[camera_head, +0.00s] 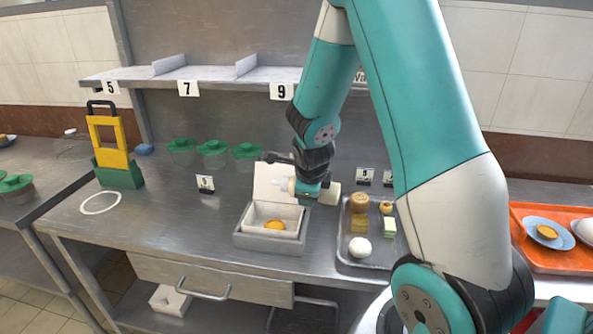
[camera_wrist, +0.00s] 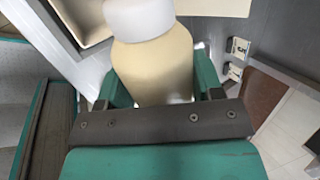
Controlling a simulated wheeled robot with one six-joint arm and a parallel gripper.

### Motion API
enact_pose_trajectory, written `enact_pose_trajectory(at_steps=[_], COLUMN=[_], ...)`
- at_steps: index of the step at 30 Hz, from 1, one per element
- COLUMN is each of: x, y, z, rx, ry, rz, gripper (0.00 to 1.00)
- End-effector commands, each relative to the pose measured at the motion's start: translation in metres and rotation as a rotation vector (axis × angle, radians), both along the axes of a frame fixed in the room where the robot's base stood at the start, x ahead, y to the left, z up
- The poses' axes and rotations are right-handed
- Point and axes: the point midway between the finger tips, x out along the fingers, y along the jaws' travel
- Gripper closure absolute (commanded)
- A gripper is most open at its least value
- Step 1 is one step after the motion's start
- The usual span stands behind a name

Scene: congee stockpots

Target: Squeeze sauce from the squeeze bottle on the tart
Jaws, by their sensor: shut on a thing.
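My gripper (camera_head: 309,190) is shut on a cream squeeze bottle (camera_head: 331,194), which lies on its side in the jaws with its pale end to the left. In the wrist view the bottle (camera_wrist: 152,68) sits between the two green fingers, its white cap end (camera_wrist: 138,17) pointing away from the gripper. A small orange-yellow tart (camera_head: 274,225) lies inside an open white box (camera_head: 262,180) with its lid raised. The bottle is above the box's right back side, higher than the tart. No sauce is visible on the tart.
The box stands in a grey tray (camera_head: 268,244). To its right, a metal tray (camera_head: 374,250) holds several pastries. An orange tray (camera_head: 548,262) with plates is far right. A green-and-yellow caddy (camera_head: 118,174) and green lids (camera_head: 213,148) stand left; a numbered shelf (camera_head: 212,76) hangs behind.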

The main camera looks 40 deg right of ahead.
Motion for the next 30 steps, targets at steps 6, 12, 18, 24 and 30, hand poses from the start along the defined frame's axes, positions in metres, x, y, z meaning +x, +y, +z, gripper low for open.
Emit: enact_pose_trajectory(at_steps=[6, 12, 18, 24, 30], x=[0.004, 0.009, 0.026, 0.036, 0.041], y=[0.005, 0.008, 0.021, 0.029, 0.031], z=[0.014, 0.017, 0.010, 0.015, 0.018], rx=[-0.212, -0.390, -0.579, -0.703, -0.758], ry=[0.273, 0.498, 0.733, 0.895, 0.964], rz=[0.007, 0.004, 0.001, -0.002, -0.002], gripper=[0.50, 0.50, 0.50, 0.50, 0.50])
